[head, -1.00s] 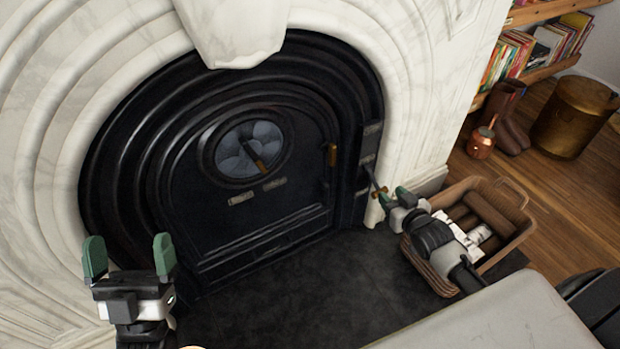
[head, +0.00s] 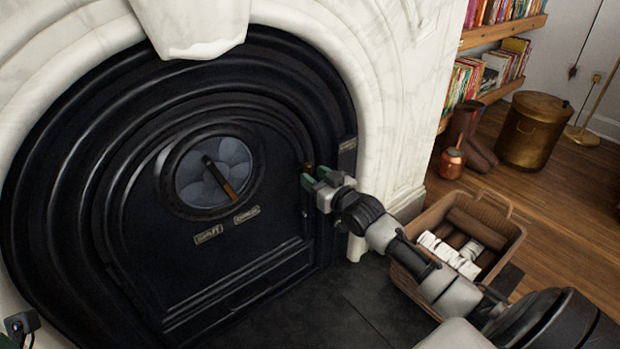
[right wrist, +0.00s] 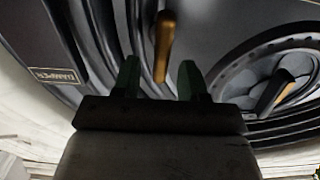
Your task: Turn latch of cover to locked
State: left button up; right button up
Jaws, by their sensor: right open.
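The cover is a black arched fireplace door (head: 170,255) with a round window, and it looks closed. A brass latch handle (head: 308,169) stands at its right edge, partly hidden by my right gripper (head: 314,179). In the right wrist view the brass handle (right wrist: 165,45) shows just beyond and between the fingertips of my right gripper (right wrist: 158,72). The fingers are open on either side of its line. I cannot tell whether they touch it. A second brass-tipped handle (head: 220,178) crosses the round window. My left gripper's fingers are out of view.
White marble (head: 385,90) surrounds the door. A basket (head: 425,222) of logs stands right of the hearth below my right arm. A copper jug (head: 452,163), boots and a brass bin (head: 533,130) stand farther right. The dark hearth floor (head: 340,310) is clear.

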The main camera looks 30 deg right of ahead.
jog(key=shift+w+a+b, duration=0.15)
jog(key=shift+w+b, duration=0.25)
jog(key=shift+w, duration=1)
grip_shut()
